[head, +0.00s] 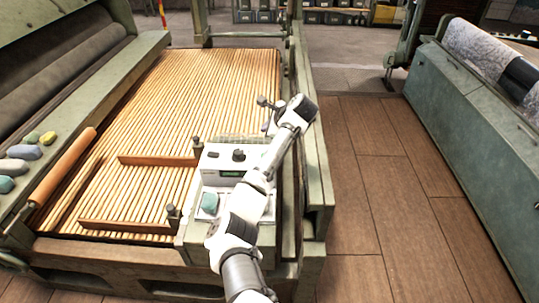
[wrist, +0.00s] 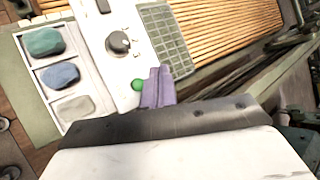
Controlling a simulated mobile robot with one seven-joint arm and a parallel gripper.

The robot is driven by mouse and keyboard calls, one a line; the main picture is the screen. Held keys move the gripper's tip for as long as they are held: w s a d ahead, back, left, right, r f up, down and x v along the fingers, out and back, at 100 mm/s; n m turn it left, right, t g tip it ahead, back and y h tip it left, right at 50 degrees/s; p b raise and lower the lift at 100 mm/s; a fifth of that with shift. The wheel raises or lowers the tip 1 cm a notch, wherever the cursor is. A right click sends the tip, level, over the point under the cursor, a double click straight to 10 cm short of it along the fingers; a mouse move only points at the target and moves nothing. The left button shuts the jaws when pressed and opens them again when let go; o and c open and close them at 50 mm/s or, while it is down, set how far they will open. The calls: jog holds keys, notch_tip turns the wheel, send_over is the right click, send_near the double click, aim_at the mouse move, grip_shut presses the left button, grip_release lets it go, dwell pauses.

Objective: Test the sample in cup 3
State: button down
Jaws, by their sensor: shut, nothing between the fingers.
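A pale tester box (head: 220,160) stands at the near right corner of the slatted bed, with a dark knob and a small green display (head: 231,174). In the wrist view its tray (wrist: 33,79) has three compartments with a teal lump (wrist: 45,42), a blue lump (wrist: 62,76) and a grey-beige lump (wrist: 76,107). No cup numbers are readable. The knob (wrist: 118,42) and a round green button or lamp (wrist: 137,85) show on the panel. My gripper (wrist: 160,72) is shut and empty, just beside the green round part; contact cannot be told. My arm hides part of the box.
A grey grid (wrist: 165,38) lies beyond the knob. Wooden bars (head: 157,161) cross the slatted bed (head: 200,85). Several coloured lumps (head: 24,152) and a brown roller (head: 65,165) lie at left. The bed's green frame (head: 313,150) edges it; wooden floor (head: 390,190) is clear at right.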

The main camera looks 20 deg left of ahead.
jog(key=shift+f, duration=0.2)
notch_tip(320, 180, down, 6)
jog(key=b, duration=0.6)
jog(key=shift+r, duration=0.1)
jog(key=shift+f+b, duration=0.3)
jog(key=shift+f, duration=1)
dwell(0.7)
jog(key=shift+f, duration=0.4)
jog(key=shift+f, duration=0.6)
dwell(0.5)
jog(key=shift+r, duration=0.1)
jog(key=shift+r+p, duration=0.9)
jog(key=shift+p, duration=0.1)
jog(key=shift+r, duration=0.1)
